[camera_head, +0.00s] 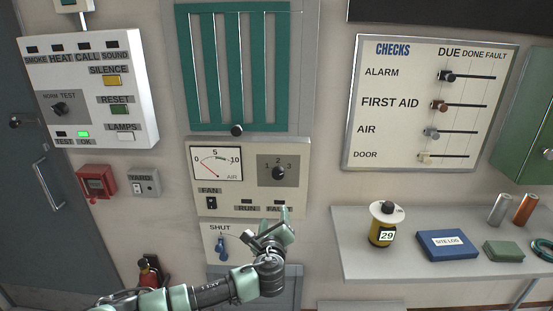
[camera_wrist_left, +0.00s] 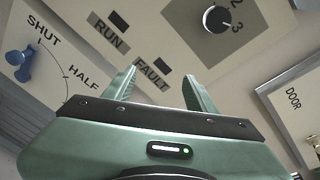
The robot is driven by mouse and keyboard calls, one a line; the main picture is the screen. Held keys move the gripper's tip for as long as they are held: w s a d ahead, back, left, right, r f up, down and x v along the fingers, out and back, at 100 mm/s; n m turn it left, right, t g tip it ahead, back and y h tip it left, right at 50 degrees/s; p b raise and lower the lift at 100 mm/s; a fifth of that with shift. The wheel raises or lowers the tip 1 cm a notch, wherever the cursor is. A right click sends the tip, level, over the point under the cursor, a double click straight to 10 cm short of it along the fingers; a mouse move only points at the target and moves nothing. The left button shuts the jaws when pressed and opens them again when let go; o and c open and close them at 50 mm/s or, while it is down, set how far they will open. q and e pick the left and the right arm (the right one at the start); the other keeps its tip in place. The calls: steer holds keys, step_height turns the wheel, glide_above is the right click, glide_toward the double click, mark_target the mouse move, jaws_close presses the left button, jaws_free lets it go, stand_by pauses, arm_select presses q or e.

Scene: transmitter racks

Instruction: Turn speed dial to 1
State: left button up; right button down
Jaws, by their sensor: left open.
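The speed dial (camera_head: 278,173) is a round black knob on a dark grey square, marked 1, 2 and 3, at the right of the AIR fan panel (camera_head: 240,150). Its pointer is too small to read surely. The dial also shows at the top of the left wrist view (camera_wrist_left: 217,18), with the 2 and 3 beside it. My left gripper (camera_head: 277,228) is below the dial, near the panel's lower edge, apart from the dial. In the left wrist view its two fingers (camera_wrist_left: 160,78) stand apart with nothing between them. My right gripper is not in view.
The panel has a gauge (camera_head: 216,163), a FAN switch (camera_head: 211,202) and RUN and FAULT lamps. Below is a blue SHUT lever (camera_head: 222,247).

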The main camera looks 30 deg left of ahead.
arm_select(q)
steer(key=m+t+p, duration=0.1)
steer(key=t, duration=0.1)
glide_toward(277, 175)
steer(key=w, duration=0.1)
steer(key=shift+y, duration=0.4)
steer(key=p+x, duration=0.2)
steer(key=x, duration=0.6)
steer(key=shift+f, duration=0.1)
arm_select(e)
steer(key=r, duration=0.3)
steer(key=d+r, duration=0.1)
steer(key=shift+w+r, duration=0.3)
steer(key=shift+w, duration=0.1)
arm_select(q)
steer(key=shift+c, duration=0.4)
